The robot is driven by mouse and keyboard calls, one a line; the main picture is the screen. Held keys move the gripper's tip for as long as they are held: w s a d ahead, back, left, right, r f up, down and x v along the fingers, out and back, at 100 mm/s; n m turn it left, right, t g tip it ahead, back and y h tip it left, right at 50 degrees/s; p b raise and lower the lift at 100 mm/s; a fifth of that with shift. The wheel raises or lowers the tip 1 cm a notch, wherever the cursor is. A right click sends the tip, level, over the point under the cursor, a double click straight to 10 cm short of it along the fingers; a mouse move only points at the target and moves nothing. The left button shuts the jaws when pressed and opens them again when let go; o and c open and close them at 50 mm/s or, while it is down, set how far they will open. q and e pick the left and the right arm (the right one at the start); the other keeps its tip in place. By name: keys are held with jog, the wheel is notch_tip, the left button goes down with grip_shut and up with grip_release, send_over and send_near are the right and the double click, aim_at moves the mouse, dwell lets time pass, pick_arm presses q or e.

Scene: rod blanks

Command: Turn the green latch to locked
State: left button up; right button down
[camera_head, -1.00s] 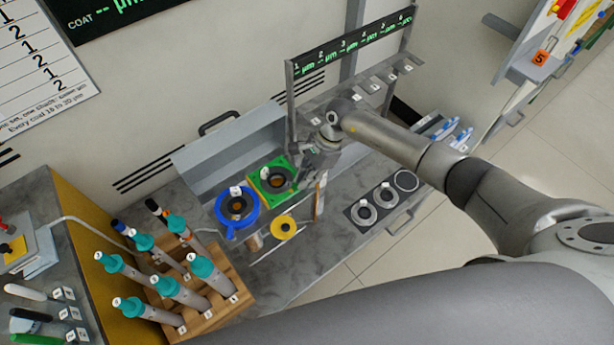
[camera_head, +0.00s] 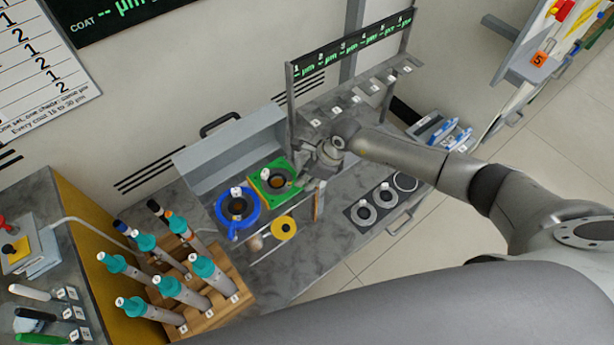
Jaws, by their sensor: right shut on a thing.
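The green fixture (camera_head: 264,188) is a green square base with a round dark opening, on the grey bench beside a blue ring fixture (camera_head: 222,213). My right gripper (camera_head: 304,183) is at the right edge of the green fixture, shut on the green latch there. The gripper hides the latch itself, so its exact angle is hard to tell. The blue fixture has a blue handle that points toward the lower left. My left gripper is not in view.
A wooden rack (camera_head: 217,310) of teal-capped rods stands at the front left. A yellow disc (camera_head: 284,228) lies just in front of the fixtures. A numbered gauge rack (camera_head: 290,92) stands behind my right gripper. A dark plate with rings (camera_head: 365,215) is to the right.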

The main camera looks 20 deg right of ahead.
jog(key=shift+m, duration=0.5)
jog(key=c, duration=1.5)
grip_release()
jog(key=shift+c, duration=0.2)
jog(key=v, duration=1.2)
jog(key=shift+s, duration=0.2)
jog(key=shift+a, duration=0.15)
